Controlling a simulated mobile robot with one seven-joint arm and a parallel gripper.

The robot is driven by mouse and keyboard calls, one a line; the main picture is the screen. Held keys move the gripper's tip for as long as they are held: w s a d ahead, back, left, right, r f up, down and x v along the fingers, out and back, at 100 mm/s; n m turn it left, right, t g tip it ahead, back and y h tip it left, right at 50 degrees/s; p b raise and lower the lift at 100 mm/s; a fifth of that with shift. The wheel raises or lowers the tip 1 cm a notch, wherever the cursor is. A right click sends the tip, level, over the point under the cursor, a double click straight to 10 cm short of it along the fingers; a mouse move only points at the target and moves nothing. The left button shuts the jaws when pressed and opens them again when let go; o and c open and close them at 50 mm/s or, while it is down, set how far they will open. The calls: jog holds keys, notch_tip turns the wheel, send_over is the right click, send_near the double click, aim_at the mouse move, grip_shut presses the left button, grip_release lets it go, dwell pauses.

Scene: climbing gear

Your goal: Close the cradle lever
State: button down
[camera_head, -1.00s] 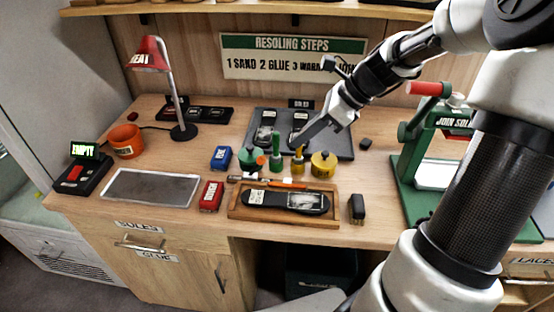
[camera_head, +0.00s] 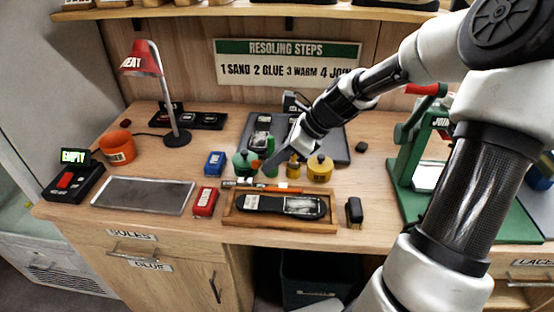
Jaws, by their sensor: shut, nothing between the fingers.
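A wooden cradle (camera_head: 336,222) lies near the front edge of the bench. It holds a dark shoe sole (camera_head: 265,205) with a pale patch at its right end. A thin orange bar (camera_head: 277,189) lies along the cradle's back side; I cannot tell for sure that it is the lever. My gripper (camera_head: 268,161) is shut and empty. It points down and left over the green and yellow pots, behind the cradle and apart from it in the picture. My fingertips are small and partly merge with the pots.
A green pot (camera_head: 243,163) and a yellow pot (camera_head: 320,170) stand behind the cradle. A red block (camera_head: 204,202) is left of it and a black brush (camera_head: 354,211) right. A green press (camera_head: 405,165) with a red handle stands at the right.

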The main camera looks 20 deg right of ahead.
aim_at(253, 163)
jog(key=shift+r, duration=0.2)
jog(key=shift+g+h, duration=0.3)
jog(key=shift+h, duration=0.4)
jog(key=a+r+p, duration=0.1)
jog(key=p, duration=0.2)
jog(key=w+a+r+p, duration=0.1)
jog(key=a+p, duration=0.1)
jog(key=shift+w+a+r+p, duration=0.1)
jog(key=shift+r+p, duration=0.2)
jog(key=shift+p, duration=0.1)
jog(key=shift+w+a+r+p, duration=0.15)
jog(key=shift+a+p, duration=0.2)
jog(key=shift+w+a+r+g+h+p, duration=0.1)
jog(key=shift+w+a+g+h+p, duration=0.15)
jog(key=shift+a+h+p, duration=0.4)
jog(key=shift+d+f, duration=0.25)
jog(key=shift+d, duration=0.1)
jog(key=shift+r+p, duration=0.7)
jog(key=shift+r, duration=0.15)
